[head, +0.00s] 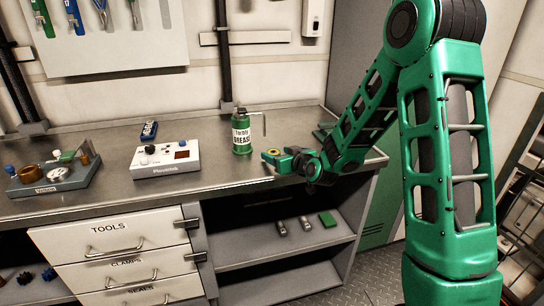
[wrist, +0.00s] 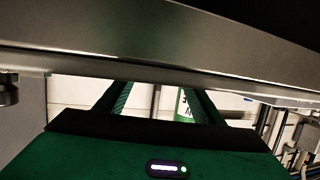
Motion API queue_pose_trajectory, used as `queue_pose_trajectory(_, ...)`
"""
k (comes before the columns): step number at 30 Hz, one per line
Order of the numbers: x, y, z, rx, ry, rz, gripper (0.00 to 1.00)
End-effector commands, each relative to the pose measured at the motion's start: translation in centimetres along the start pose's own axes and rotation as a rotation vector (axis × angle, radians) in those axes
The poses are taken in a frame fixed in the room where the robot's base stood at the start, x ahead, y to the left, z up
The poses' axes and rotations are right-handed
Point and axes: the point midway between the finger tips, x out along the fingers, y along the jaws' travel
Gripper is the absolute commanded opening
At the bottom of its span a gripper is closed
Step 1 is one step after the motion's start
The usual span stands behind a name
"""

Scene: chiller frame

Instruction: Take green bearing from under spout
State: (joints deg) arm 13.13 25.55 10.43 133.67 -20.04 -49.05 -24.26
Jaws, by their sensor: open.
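A green grease can (head: 242,135) with a white label stands upright on the bench, and its thin spout (head: 264,120) bends out and down on the right. My gripper (head: 271,158) is open, low at the bench's front edge, in front of and right of the can. A small yellow and green patch shows at its tip; I cannot tell whether it is part of the gripper or the bearing. No green bearing can be clearly made out. In the wrist view, my two green fingers (wrist: 160,92) are spread apart, with a green and white strip, perhaps the can (wrist: 184,104), between them.
The metal bench top (head: 215,172) is clear between the can and the white device (head: 166,159). A grey fixture (head: 53,177) stands at the left. Drawers and an open shelf (head: 285,240) lie below. A dark grey edge crosses the wrist view, close to the camera.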

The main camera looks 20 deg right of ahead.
Motion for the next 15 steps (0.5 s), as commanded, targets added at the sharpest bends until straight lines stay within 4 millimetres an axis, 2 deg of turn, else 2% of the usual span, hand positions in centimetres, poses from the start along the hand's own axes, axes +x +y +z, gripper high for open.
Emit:
queue_pose_trajectory(3, 0.87, -0.01, 0.0, 0.0, 0.0, 0.0, 0.62)
queue_pose_trajectory(10, 1.0, 0.01, 0.0, 0.0, 0.0, 0.0, 0.62)
queue_pose_trajectory(11, 1.0, 0.01, 0.0, 0.0, 0.0, 0.0, 0.6)
queue_pose_trajectory(15, 0.99, 0.01, 0.0, 0.0, 0.0, 0.0, 0.26)
